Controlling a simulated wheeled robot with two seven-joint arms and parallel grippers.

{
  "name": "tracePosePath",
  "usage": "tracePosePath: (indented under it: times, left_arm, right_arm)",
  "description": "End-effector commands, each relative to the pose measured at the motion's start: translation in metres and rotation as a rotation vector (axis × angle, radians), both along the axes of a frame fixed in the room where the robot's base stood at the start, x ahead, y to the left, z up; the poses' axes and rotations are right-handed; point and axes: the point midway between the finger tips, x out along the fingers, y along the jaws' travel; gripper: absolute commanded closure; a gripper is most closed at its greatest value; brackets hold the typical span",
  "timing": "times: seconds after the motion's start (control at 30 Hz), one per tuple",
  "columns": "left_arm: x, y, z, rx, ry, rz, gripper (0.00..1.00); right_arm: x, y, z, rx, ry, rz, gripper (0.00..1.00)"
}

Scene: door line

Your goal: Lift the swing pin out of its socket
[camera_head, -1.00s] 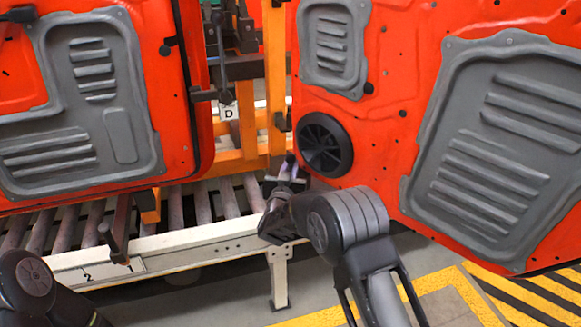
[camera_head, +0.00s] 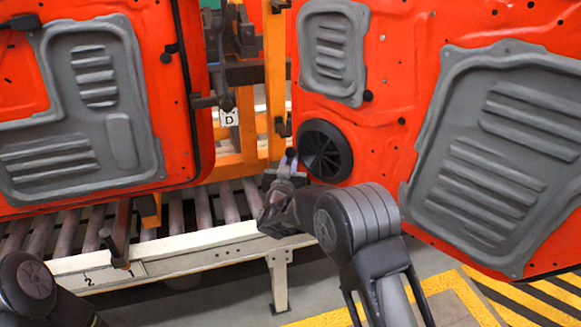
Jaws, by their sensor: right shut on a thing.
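My right gripper (camera_head: 284,179) is beside the lower left corner of the right orange door, left of its round black speaker. It is shut on the swing pin (camera_head: 290,153), and only the pin's small dark top shows above the jaws. The rest of the pin and its socket are hidden behind my gripper and wrist, so I cannot tell whether the pin is still in the socket. Of my left arm only a dark link shows at the lower left; its gripper is out of view.
Orange doors with grey panels hang at left (camera_head: 100,110) and right (camera_head: 390,130). A roller conveyor (camera_head: 200,205) with a pale front rail (camera_head: 190,247) runs below. Yellow-black striped floor lies at lower right.

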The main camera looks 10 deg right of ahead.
Motion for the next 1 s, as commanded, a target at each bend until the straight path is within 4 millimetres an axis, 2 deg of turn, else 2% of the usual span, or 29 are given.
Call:
tracePosePath:
  times: [0.03, 0.23, 0.27, 0.5, 0.83, 1.0]
  left_arm:
    - [0.0, 0.0, 0.0, 0.0, 0.0, 0.0, 0.64]
    - [0.0, 0.0, 0.0, 0.0, 0.0, 0.0, 0.64]
    - [0.0, 0.0, 0.0, 0.0, 0.0, 0.0, 0.64]
    - [0.0, 0.0, 0.0, 0.0, 0.0, 0.0, 0.64]
    - [0.0, 0.0, -0.002, 0.0, 0.0, 0.0, 0.64]
    - [0.001, 0.0, -0.007, -0.001, -0.001, -0.001, 0.64]
  right_arm:
    - [0.001, 0.0, 0.006, -0.002, -0.01, -0.001, 1.0]
    - [0.001, 0.0, 0.008, -0.003, -0.015, -0.001, 1.0]
    - [0.001, 0.0, 0.008, -0.003, -0.015, -0.001, 0.83]
    - [0.001, 0.0, 0.008, -0.003, -0.015, -0.001, 0.64]
    - [-0.002, 0.001, 0.005, -0.001, -0.01, -0.001, 0.64]
    - [-0.018, 0.009, 0.004, -0.001, -0.009, 0.001, 0.64]
